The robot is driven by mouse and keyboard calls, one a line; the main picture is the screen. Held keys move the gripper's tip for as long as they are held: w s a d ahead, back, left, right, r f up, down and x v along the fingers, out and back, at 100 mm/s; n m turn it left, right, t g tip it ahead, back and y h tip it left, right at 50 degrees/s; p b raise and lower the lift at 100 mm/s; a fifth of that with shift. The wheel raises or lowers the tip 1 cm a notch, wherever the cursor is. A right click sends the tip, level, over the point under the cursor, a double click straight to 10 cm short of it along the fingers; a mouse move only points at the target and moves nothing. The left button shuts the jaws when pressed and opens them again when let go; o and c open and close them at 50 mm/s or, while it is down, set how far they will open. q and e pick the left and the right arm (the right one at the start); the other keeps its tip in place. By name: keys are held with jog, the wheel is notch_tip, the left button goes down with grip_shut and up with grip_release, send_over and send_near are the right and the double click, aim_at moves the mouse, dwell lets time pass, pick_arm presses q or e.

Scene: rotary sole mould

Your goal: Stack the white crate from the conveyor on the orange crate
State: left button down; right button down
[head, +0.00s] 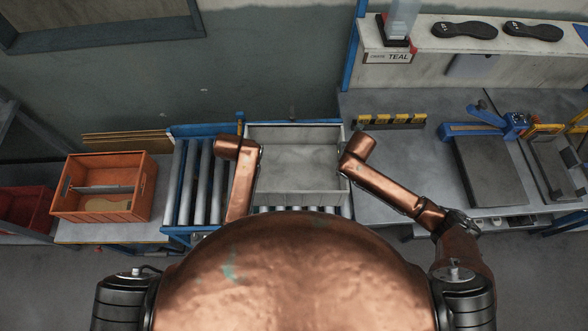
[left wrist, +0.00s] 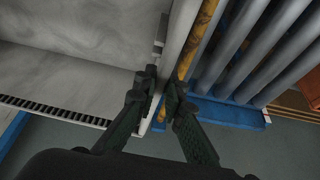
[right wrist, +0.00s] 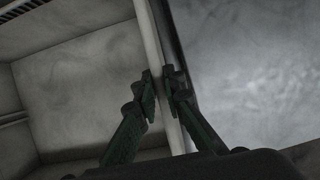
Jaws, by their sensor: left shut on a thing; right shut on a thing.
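The white crate (head: 297,185) is at the right part of the roller conveyor, upright and empty inside. My left gripper (left wrist: 162,84) is shut on the crate's left wall, and my right gripper (right wrist: 166,76) is shut on its right wall. In the head view both gripper tips are hidden behind my copper-coloured wrists. I cannot tell whether the crate touches the rollers. The orange crate (head: 146,190) stands to the left on a light bench, with a divider and a tan sole-shaped piece inside.
Conveyor rollers (head: 186,185) lie bare between the two crates. A red crate (head: 22,208) stands left of the orange one. The right bench holds a yellow-black block (head: 390,121) and a dark plate with a blue clamp (head: 490,170). A shelf above carries black soles (head: 464,30).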

pick_arm(q)
jog(key=shift+r, duration=0.2)
pick_arm(e)
jog(key=shift+w+r, duration=0.1)
jog(key=shift+r, duration=0.1)
dwell(0.5)
